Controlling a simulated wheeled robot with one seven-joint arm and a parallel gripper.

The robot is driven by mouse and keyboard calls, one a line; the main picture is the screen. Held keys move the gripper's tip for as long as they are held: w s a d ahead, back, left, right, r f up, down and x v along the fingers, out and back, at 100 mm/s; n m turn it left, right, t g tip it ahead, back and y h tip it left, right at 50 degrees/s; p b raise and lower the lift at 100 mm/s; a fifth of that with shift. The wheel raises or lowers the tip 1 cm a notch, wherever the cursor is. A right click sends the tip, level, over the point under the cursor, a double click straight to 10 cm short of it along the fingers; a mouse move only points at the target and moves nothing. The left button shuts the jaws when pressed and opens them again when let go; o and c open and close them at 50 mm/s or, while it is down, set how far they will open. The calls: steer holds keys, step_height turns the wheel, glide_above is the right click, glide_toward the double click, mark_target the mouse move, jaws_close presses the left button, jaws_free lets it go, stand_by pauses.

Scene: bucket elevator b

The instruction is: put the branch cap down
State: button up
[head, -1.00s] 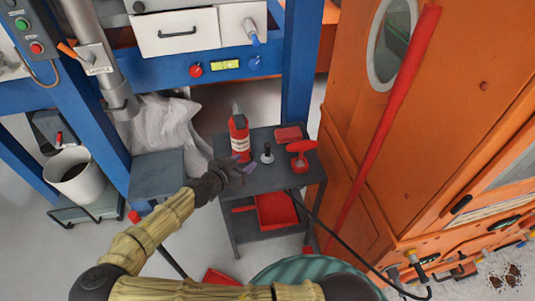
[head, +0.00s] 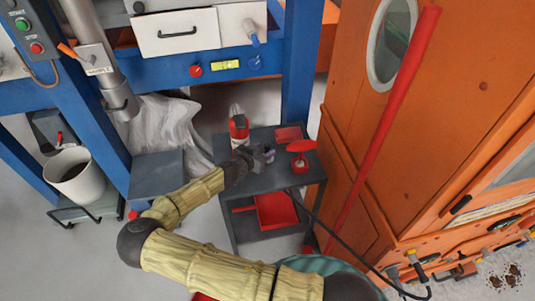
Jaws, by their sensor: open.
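My gripper (head: 264,154) is low over the top of the grey cart (head: 279,183), between the red bottle and the red tool. It is open, with purplish fingertips at its far end. A small dark piece with a pale stem, which may be the branch cap, stood on the cart top at this spot. It is now mostly hidden by my gripper, and I cannot tell whether the fingers touch it.
A red bottle (head: 239,128) with a pale top stands left of my gripper. A red tool (head: 301,150) and a flat red item (head: 288,133) are on its right. A red bin (head: 275,212) sits on the lower shelf. The orange cabinet (head: 430,150) stands close on the right.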

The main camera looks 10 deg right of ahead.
mark_target(266, 149)
steer(key=x, duration=0.5)
steer(key=shift+d+f, duration=0.1)
stand_by(0.6)
jaws_close()
